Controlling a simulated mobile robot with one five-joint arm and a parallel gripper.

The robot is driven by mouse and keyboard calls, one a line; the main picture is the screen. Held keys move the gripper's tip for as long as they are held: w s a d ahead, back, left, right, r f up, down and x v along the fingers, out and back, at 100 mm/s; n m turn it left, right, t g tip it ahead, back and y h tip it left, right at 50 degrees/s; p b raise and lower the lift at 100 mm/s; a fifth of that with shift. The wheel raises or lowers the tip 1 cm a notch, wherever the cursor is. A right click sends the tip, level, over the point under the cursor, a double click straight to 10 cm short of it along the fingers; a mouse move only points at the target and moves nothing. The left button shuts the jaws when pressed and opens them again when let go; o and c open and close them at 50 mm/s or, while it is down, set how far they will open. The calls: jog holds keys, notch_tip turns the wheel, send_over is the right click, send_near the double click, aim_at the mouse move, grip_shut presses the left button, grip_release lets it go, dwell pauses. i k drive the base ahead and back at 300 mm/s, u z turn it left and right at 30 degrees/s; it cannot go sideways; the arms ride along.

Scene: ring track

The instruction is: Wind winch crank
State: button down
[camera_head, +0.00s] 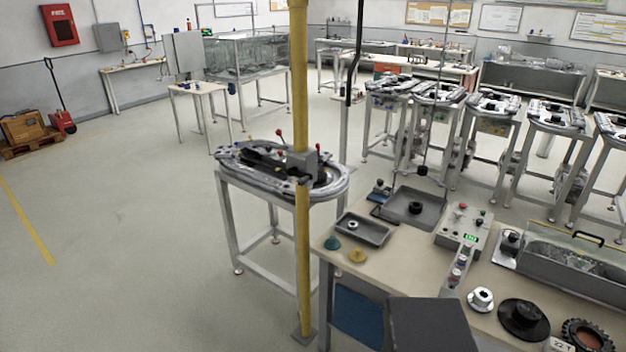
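A grey box-shaped fitting (303,163) is fixed on a yellow upright pole (302,230) in the middle of the view. It may be the winch, but I cannot make out a drum. A small lever with a red knob (279,133) stands up just left of the pole. I cannot tell whether either is the crank. A dark bent rod (353,80) hangs right of the pole. My gripper is not in view, so its state is hidden.
An oval ring track on a metal stand (227,158) is partly hidden by the pole. A workbench (400,265) at right carries grey trays, a control box (463,226) and round parts. A dark grey block (430,325) fills the bottom.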

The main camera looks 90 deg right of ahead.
aim_at(305, 177)
jog(key=z, duration=0.2)
jog(key=i, duration=0.9)
jog(key=u, duration=0.1)
